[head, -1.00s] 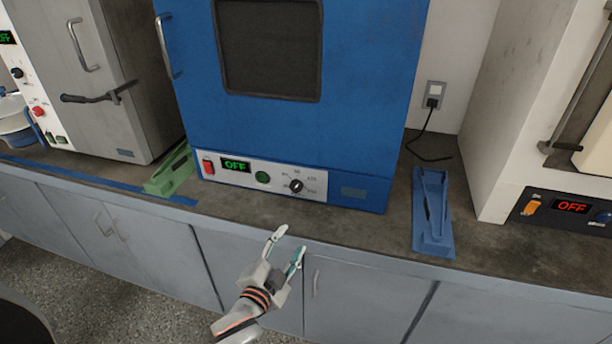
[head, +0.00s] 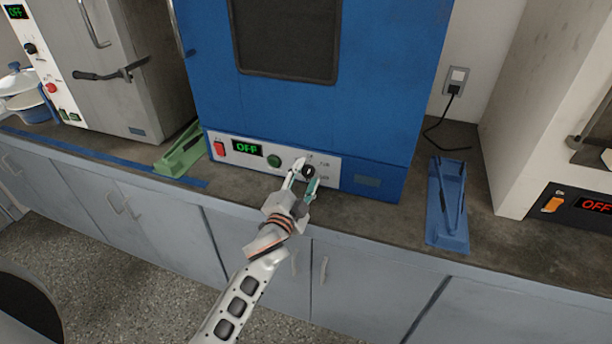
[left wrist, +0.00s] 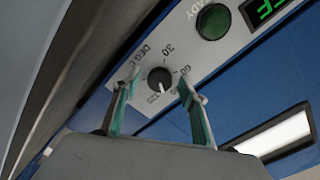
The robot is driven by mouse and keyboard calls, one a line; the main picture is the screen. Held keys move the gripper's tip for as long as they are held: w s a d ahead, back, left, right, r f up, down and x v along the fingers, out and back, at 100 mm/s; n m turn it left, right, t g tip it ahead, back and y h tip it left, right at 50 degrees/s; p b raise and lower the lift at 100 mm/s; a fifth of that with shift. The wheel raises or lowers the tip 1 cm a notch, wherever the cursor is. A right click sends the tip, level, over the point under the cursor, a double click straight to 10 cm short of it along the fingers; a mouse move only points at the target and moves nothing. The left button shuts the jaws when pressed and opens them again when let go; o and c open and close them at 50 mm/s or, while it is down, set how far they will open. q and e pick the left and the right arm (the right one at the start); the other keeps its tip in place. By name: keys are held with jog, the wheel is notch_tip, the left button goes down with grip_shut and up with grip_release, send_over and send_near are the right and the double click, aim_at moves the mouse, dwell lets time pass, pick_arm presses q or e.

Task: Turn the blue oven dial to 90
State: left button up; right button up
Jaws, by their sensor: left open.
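The blue oven (head: 290,105) stands on the bench, with a pale control panel along its lower front. Its black dial (head: 308,171) is on the right part of the panel. In the left wrist view the dial (left wrist: 159,79) shows a white mark pointing down, with printed numbers 30 and 60 around it. My left gripper (head: 302,174) is open at the panel, its fingers on either side of the dial. In the left wrist view the gripper's fingertips (left wrist: 158,82) look apart from the dial; contact cannot be told. My right gripper is not in view.
The panel also has a red switch (head: 219,149), a display reading OFF (head: 247,148) and a green button (head: 274,161). A green holder (head: 182,152) lies left of the oven and a blue holder (head: 447,205) right. A grey oven (head: 135,60) stands at the left.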

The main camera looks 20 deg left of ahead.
pick_arm(q)
jog(key=shift+w, duration=0.2)
jog(key=shift+c, duration=0.4)
jog(key=c, duration=1)
jog(key=n+p, duration=0.3)
jog(key=n, duration=0.1)
jog(key=shift+n, duration=0.4)
jog(key=shift+c, duration=0.2)
jog(key=shift+f, duration=0.1)
